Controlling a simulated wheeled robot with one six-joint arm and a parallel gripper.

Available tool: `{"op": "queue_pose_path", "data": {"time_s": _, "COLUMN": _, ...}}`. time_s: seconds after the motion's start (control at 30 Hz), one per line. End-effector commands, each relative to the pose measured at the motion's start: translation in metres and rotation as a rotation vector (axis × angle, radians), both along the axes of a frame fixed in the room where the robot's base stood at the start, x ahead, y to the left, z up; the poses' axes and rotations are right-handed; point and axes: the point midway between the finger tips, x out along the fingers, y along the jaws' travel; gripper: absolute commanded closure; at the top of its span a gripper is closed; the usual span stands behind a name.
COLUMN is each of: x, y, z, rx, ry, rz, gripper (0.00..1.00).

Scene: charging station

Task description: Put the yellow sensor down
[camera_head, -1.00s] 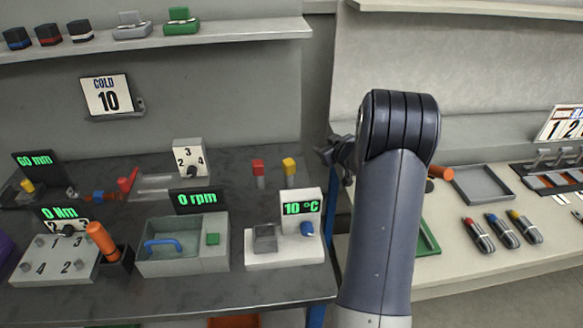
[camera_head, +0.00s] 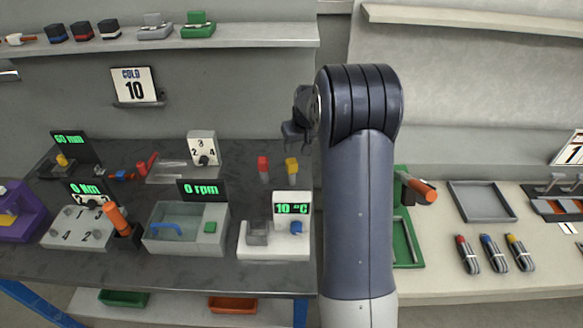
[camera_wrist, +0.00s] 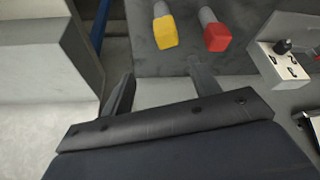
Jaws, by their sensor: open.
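The yellow sensor (camera_head: 291,168) stands on the dark table top near its right edge, beside the red sensor (camera_head: 263,167). In the wrist view the yellow sensor (camera_wrist: 165,31) shows as a yellow block on a grey stem, with the red sensor (camera_wrist: 216,37) to its right. My gripper (camera_head: 291,132) is above and behind the yellow sensor in the head view, apart from it. In the wrist view my gripper (camera_wrist: 160,75) is open, with nothing between its fingers, and the yellow sensor lies beyond the fingertips.
The 10 °C station (camera_head: 270,250) stands in front of the sensors. The rpm box (camera_head: 160,245) and numbered dial block (camera_head: 202,147) are to the left. A green frame (camera_head: 409,250) and grey tray (camera_head: 482,202) lie on the right bench, across a gap.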

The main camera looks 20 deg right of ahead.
Motion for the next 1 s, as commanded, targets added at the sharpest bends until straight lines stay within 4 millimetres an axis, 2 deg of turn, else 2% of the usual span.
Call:
{"op": "queue_pose_path", "data": {"time_s": 0.13, "x": 0.000, "y": 0.010, "z": -0.003, "rx": 0.028, "ry": 0.020, "rz": 0.018, "gripper": 0.42}}
{"op": "queue_pose_path", "data": {"time_s": 0.4, "x": 0.015, "y": 0.009, "z": -0.038, "rx": 0.028, "ry": 0.020, "rz": 0.017, "gripper": 0.42}}
{"op": "queue_pose_path", "data": {"time_s": 0.73, "x": 0.021, "y": 0.010, "z": -0.059, "rx": 0.027, "ry": 0.019, "rz": 0.016, "gripper": 0.42}}
{"op": "queue_pose_path", "data": {"time_s": 1.0, "x": 0.030, "y": 0.011, "z": -0.091, "rx": 0.026, "ry": 0.019, "rz": 0.016, "gripper": 0.42}}
